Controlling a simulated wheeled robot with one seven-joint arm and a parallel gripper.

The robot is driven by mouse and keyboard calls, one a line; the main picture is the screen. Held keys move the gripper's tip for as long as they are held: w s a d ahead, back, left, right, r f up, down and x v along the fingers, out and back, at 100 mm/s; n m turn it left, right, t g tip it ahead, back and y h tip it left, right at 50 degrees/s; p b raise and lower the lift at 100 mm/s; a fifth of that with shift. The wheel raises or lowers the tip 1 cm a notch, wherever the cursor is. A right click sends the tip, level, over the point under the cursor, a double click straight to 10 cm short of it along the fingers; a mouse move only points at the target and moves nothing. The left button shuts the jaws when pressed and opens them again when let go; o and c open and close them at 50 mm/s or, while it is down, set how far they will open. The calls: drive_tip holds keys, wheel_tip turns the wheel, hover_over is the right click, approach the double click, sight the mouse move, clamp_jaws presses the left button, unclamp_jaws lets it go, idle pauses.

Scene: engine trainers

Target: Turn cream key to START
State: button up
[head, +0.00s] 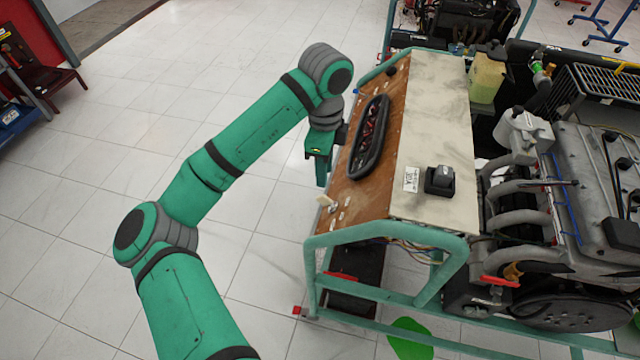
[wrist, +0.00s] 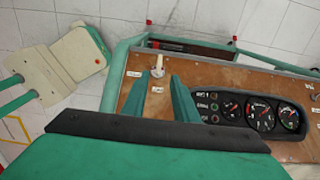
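The cream key (head: 325,201) sits in a switch on the near lower corner of the brown wooden panel (head: 345,195). It also shows in the wrist view (wrist: 158,69), upright in the picture with small white labels around it. My gripper (head: 322,182) is just above and behind the key in the head view, beside the panel face. In the wrist view my gripper's two green fingers (wrist: 159,76) are apart, with a clear gap between them and nothing held. The key shows at the far end of that gap. I cannot tell how deep the key lies between the fingertips.
A black-framed gauge cluster (head: 370,136) is on the same panel, close to my right finger in the wrist view. A teal tube frame (head: 385,237) surrounds the panel's near edge. A black box (head: 439,181) stands on the panel's cream top.

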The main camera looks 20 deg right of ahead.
sight(324, 195)
wheel_tip(324, 195, down, 10)
drive_tip(key=shift+a+f, duration=0.1)
idle(0.4)
clamp_jaws()
